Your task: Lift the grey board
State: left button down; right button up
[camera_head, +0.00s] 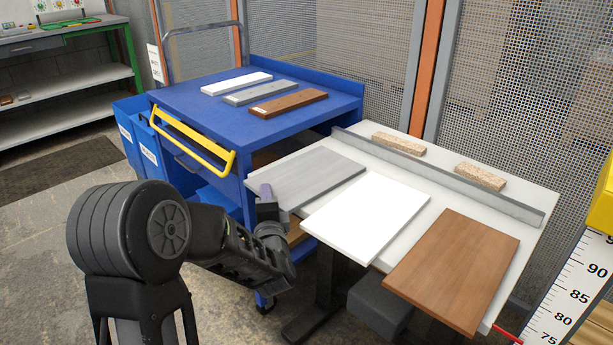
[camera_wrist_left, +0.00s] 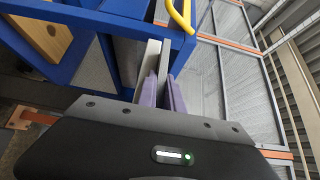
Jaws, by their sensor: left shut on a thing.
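The grey board (camera_head: 318,172) lies flat at the left end of the light table (camera_head: 350,143), with its near-left edge at the table's front edge. I cannot tell whether it is clear of the surface. My left gripper (camera_head: 267,193) is at that near-left edge and is shut on it. In the left wrist view, the purple fingers of the left gripper (camera_wrist_left: 161,93) close around the thin edge of the grey board (camera_wrist_left: 151,62). My right gripper is in neither view.
A white board (camera_head: 368,215) and a brown board (camera_head: 455,268) lie to the right on the table. A raised rail (camera_head: 440,178) runs behind the boards, with two chipboard blocks (camera_head: 398,144) beyond it. A blue cart (camera_head: 190,95) with a yellow handle (camera_head: 195,143) stands close on the left, carrying three small planks.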

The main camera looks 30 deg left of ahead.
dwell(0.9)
pick_arm(q)
notch_tip(320, 180, up, 10)
jog(key=p, duration=0.4)
jog(key=shift+r, duration=0.1)
dwell(0.5)
notch_tip(320, 180, up, 6)
jog(key=p, duration=0.7)
